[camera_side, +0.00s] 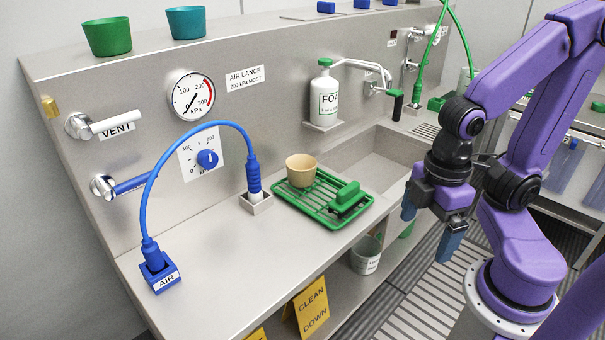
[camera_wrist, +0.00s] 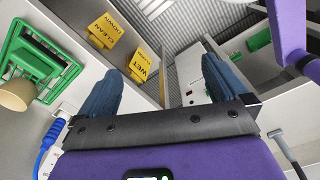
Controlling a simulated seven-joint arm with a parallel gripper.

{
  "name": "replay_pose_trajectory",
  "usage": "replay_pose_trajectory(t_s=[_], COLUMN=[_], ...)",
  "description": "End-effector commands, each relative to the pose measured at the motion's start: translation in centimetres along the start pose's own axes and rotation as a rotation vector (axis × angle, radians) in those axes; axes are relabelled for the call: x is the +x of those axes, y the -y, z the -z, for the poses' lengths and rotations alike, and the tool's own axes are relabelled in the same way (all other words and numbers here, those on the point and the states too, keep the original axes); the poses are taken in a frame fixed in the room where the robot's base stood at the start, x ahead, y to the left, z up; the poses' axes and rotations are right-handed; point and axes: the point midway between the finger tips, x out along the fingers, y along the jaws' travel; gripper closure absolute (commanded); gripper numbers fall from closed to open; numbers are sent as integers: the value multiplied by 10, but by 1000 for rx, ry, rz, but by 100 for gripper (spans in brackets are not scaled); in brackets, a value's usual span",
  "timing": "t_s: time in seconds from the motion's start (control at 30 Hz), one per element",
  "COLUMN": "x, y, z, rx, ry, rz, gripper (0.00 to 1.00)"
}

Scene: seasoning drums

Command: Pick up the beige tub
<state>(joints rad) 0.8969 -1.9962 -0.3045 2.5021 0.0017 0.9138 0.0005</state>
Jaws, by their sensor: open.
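The beige tub (camera_side: 301,170) stands upright on the left part of a green slatted rack (camera_side: 313,212) on the counter. In the wrist view the beige tub (camera_wrist: 17,94) shows at the far left edge, partly cut off, beside the green rack (camera_wrist: 52,92). My gripper (camera_side: 431,230) is open and empty, to the right of the rack and apart from the tub, with its blue fingers pointing down. In the wrist view my gripper (camera_wrist: 165,88) has its two fingers wide apart, with nothing between them.
A green-handled brush (camera_side: 347,194) lies on the rack, right of the tub. A blue hose (camera_side: 203,127) arches left of the rack, from the AIR block to a white socket. A white bottle (camera_side: 325,95) is on the back panel. A sink basin (camera_side: 390,155) lies behind right.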

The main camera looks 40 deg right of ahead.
Motion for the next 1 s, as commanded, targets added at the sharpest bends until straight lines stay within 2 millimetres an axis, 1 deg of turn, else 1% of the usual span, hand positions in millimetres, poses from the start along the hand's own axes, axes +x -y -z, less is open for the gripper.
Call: replay_pose_trajectory(t_s=[0.17,0.23,0.27,0.37,0.47,0.6,0.67,0.7,0.8,1.0], x=[0,1,2,8,15,23,25,26,29,39], y=[0,-3,-6,-25,-57,-110,-131,-146,-179,-238], z=[0,0,0,2,4,10,14,17,26,52], rx=[0,-7,-13,-63,-153,-320,-398,-451,-591,-896], ry=[0,8,16,66,153,309,376,422,535,744], rz=[0,-11,-21,-90,-200,-364,-426,-464,-550,-682], gripper=[0,0,0,0,0,0,0,0,0,0])
